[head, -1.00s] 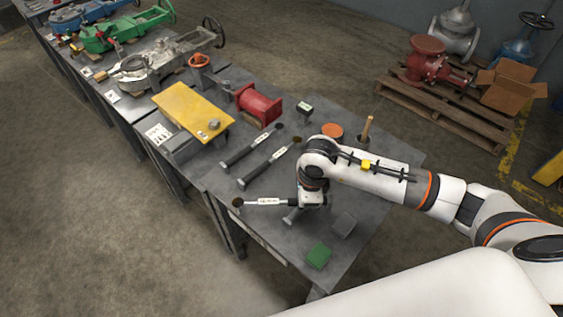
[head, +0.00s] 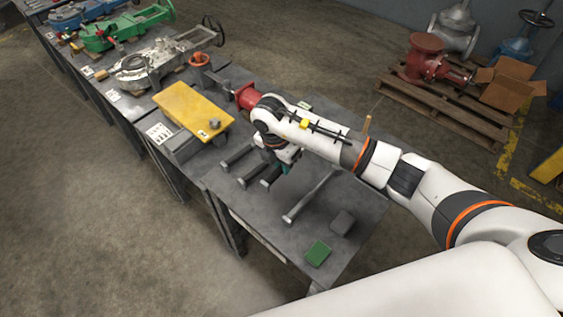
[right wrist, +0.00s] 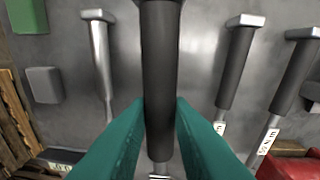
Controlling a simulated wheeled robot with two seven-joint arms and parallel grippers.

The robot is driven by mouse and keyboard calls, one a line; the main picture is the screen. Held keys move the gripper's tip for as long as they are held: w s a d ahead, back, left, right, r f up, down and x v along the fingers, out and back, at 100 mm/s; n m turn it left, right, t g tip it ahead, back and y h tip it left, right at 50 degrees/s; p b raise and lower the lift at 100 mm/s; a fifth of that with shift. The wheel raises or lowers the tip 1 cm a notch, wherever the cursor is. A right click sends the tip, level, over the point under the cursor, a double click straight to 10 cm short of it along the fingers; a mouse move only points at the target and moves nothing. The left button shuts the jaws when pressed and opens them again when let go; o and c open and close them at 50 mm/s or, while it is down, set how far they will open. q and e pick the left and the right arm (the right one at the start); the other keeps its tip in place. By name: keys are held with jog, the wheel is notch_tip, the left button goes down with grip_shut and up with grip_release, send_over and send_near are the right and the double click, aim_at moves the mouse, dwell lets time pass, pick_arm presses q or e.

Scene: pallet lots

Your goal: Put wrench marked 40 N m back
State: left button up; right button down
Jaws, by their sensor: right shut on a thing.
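My right gripper (head: 286,168) is over the table (head: 275,220). Its teal fingers (right wrist: 160,125) are shut on the dark handle of a wrench (right wrist: 159,65); in the head view only this wrench's handle end (head: 269,177) shows clearly beneath my arm. Its marking is hidden. Whether it touches the table I cannot tell. My left gripper is not in view.
A green block (head: 318,254) and a grey block (head: 342,222) sit near the table's front right. The front left of the table is clear.

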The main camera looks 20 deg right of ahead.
jog(key=shift+f, duration=0.2)
notch_tip(320, 180, down, 6)
jog(key=b, duration=0.5)
jog(key=shift+f+b, duration=0.15)
jog(key=shift+b, duration=0.2)
jog(key=shift+f+b, duration=0.3)
jog(key=shift+f, duration=0.2)
jog(key=c, duration=1.2)
grip_release()
jog(key=shift+r, duration=0.1)
notch_tip(320, 180, up, 12)
jog(key=a, duration=0.1)
jog(key=shift+a, duration=0.3)
